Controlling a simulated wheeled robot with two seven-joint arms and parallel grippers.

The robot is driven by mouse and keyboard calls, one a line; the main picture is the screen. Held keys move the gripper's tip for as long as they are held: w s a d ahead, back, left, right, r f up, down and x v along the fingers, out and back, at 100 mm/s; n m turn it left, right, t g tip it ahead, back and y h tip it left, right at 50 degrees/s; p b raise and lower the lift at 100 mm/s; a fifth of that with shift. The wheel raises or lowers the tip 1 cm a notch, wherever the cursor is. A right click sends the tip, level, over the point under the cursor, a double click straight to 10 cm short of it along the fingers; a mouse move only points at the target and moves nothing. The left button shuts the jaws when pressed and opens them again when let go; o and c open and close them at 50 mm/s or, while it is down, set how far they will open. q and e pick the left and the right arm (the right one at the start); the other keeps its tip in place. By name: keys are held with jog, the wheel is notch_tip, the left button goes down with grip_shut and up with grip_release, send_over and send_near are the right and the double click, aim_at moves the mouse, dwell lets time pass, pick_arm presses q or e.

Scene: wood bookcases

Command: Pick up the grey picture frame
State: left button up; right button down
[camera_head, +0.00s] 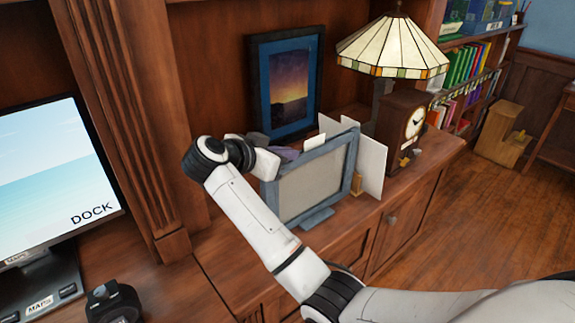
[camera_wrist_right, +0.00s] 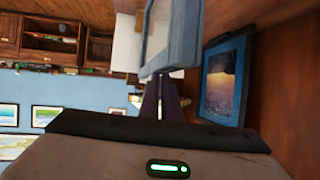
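The grey picture frame (camera_head: 312,185) stands upright on the wood cabinet, its blue-grey border around a plain grey panel, with a small foot below. In the right wrist view the frame (camera_wrist_right: 184,38) is at the top, just past my fingertips. My right gripper (camera_head: 288,154) is at the frame's upper left edge, partly hidden behind it. In the wrist view its two dark fingers (camera_wrist_right: 160,88) lie close together, with a narrow gap. Their tips meet the frame's edge in the picture; whether they grip it is unclear. My left gripper is not in view.
White cards (camera_head: 371,168) stand close behind the frame. A wooden clock (camera_head: 402,128) and a stained-glass lamp (camera_head: 392,48) are to the right. A sunset picture (camera_head: 291,84) leans at the back. A monitor (camera_head: 55,170) is at the left.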

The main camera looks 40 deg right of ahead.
jog(key=shift+g, duration=0.3)
jog(key=shift+s+d+r, duration=0.1)
jog(key=shift+s+r, duration=0.05)
jog(key=shift+r, duration=1.35)
jog(key=shift+s+d+r, duration=0.1)
jog(key=shift+r, duration=1.35)
jog(key=c, duration=0.5)
grip_release()
